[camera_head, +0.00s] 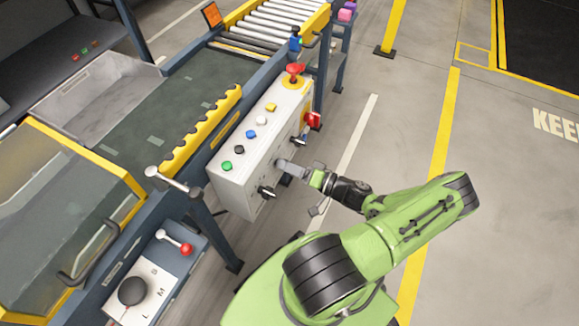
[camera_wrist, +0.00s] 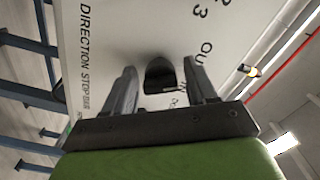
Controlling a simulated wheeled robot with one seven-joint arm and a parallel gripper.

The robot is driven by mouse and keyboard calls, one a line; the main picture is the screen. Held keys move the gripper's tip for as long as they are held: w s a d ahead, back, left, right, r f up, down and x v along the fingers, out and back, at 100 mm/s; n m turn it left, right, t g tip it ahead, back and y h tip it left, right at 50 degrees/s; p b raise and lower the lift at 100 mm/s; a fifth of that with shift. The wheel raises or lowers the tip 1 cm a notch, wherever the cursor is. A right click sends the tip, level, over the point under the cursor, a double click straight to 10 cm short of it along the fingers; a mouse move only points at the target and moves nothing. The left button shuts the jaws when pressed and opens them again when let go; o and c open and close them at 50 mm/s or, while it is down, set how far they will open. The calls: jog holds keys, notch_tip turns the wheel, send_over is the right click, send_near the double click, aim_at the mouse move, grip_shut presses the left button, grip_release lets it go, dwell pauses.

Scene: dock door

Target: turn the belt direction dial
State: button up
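The white control box (camera_head: 240,165) stands beside the conveyor, with black dials on its side panel: one (camera_head: 266,191) is lower left of my gripper, another (camera_head: 299,140) upper right. My gripper (camera_head: 281,164) is at that panel, between these two. In the wrist view, a black dial knob (camera_wrist: 160,75) sits between my open fingers, with a gap visible on each side. The panel (camera_wrist: 105,40) carries the printed words "DIRECTION STOP" to the left of the knob; other lettering is partly hidden. Finger contact with the panel cannot be told.
The box top has coloured buttons and a red mushroom button (camera_head: 293,70). A red part (camera_head: 312,120) projects at its far end. A T-shaped handle (camera_head: 172,182) and red-knobbed lever (camera_head: 185,248) are at left. Open floor (camera_head: 400,110) lies to the right.

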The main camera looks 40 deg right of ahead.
jog(key=c, duration=0.9)
jog(key=shift+m, duration=0.4)
jog(key=m+p, duration=0.1)
jog(key=m, duration=0.4)
jog(key=shift+m+p, duration=0.3)
jog(key=shift+p, duration=0.1)
jog(key=m, duration=0.5)
jog(key=shift+m, duration=0.3)
jog(key=o, duration=1.1)
jog(key=shift+c, duration=0.2)
